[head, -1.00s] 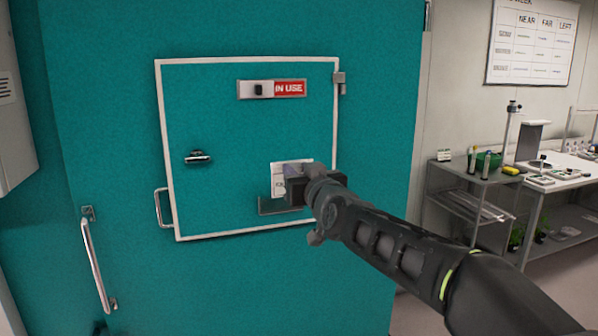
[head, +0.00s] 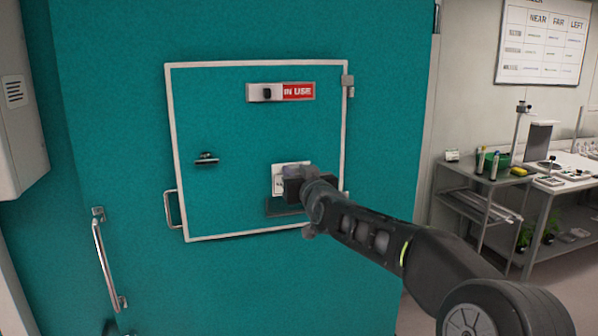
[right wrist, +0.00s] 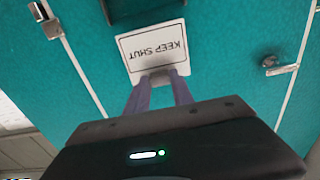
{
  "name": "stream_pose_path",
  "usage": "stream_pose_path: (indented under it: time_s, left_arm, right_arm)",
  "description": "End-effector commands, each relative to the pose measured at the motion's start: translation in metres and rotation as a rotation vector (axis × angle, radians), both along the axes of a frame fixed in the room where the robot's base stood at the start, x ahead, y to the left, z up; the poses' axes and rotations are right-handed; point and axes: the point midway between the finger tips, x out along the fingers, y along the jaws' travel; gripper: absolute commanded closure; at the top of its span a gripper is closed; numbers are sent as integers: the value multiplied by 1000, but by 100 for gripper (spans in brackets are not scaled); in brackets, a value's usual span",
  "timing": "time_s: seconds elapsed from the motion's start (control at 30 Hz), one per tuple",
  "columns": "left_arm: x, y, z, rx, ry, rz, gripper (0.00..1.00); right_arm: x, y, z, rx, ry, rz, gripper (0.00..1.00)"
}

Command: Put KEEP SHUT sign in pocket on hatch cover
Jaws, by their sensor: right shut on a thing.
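The white KEEP SHUT sign (head: 291,168) is in front of the teal hatch cover (head: 235,140). My right gripper (head: 288,186) is shut on the sign's edge; its fingers (right wrist: 158,82) pinch it in the right wrist view. There the sign (right wrist: 150,46) shows its lettering upside down, facing me. The grey pocket (head: 285,208) is low on the cover, just below the sign, partly hidden by my gripper. In the right wrist view a narrow teal gap shows between the sign and the pocket (right wrist: 142,10). My left gripper is out of view.
The cover has a red IN USE slider (head: 298,91), a latch (head: 206,159) and a side handle (head: 172,208). A long door handle (head: 108,258) stands lower left. A grey shelf cart (head: 480,180) and a bench stand at right.

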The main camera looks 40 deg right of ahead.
Motion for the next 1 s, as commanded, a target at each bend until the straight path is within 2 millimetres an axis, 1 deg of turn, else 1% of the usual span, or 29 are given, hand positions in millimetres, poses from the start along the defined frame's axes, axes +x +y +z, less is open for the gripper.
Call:
stream_pose_path:
  time_s: [0.1, 0.33, 0.8, 1.0]
  left_arm:
    - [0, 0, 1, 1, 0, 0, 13]
    - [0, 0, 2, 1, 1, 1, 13]
    - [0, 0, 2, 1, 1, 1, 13]
    - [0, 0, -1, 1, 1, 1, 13]
  right_arm:
    - [10, -3, -1, 1, -1, 1, 100]
    - [22, -7, -4, 1, -1, 0, 100]
    - [24, -8, -5, -1, -2, 0, 100]
    - [24, -8, -6, -1, -2, 0, 100]
